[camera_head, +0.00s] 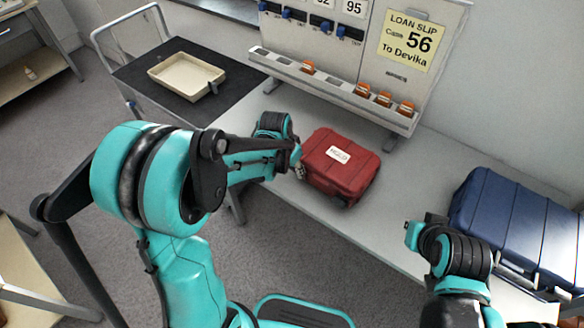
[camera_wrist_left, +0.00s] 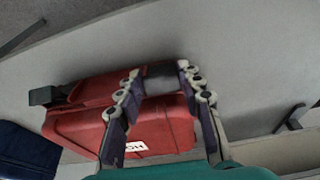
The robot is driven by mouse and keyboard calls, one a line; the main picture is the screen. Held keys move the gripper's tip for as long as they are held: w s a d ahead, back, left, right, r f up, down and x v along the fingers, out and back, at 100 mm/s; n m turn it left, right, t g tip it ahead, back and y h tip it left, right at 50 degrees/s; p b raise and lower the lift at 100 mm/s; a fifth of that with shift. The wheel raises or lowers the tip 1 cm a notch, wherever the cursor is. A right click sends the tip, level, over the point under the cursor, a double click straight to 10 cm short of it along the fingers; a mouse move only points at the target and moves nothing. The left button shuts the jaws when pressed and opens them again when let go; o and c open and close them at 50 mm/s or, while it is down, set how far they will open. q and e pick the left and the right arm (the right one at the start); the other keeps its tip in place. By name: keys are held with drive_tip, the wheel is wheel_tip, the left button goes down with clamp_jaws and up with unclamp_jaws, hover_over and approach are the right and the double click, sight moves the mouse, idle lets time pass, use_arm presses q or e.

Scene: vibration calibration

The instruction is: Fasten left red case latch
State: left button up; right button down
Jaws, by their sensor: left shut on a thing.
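The red case (camera_head: 341,164) lies closed on the grey bench with a white label on its lid. It also shows in the left wrist view (camera_wrist_left: 80,130). My left gripper (camera_head: 298,165) is at the left end of the case's front side. In the left wrist view its fingers (camera_wrist_left: 161,82) are closed around a dark grey latch piece (camera_wrist_left: 162,76), the left latch, at the case edge. The other dark latch (camera_wrist_left: 45,96) sticks out from the same side. In the head view my gripper hides the left latch. My right gripper (camera_head: 425,230) is apart from the case; its fingers cannot be made out.
A blue case (camera_head: 515,220) stands on the bench (camera_head: 405,200) to the right. Behind the red case is a panel with a slotted rack (camera_head: 335,88) and a yellow loan slip (camera_head: 411,40). A cream tray (camera_head: 186,76) sits on a dark cart at the left.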

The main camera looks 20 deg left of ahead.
use_arm(q)
drive_tip(key=shift+w+d+r+g+y, duration=0.15)
drive_tip(key=shift+w+g+y, duration=0.15)
drive_tip(key=shift+g, duration=0.3)
drive_tip(key=shift+w+d+r+g+y, duration=0.1)
drive_tip(key=shift+w+g+y, duration=0.15)
drive_tip(key=shift+g, duration=0.35)
drive_tip(key=shift+w+g+y, duration=0.15)
drive_tip(key=shift+g+y, duration=0.1)
drive_tip(key=shift+g, duration=0.55)
drive_tip(key=o, duration=1.2)
drive_tip(key=shift+c, duration=0.2)
wheel_tip(320, 180, up, 12)
drive_tip(key=w, duration=0.1)
drive_tip(key=shift+d, duration=0.3)
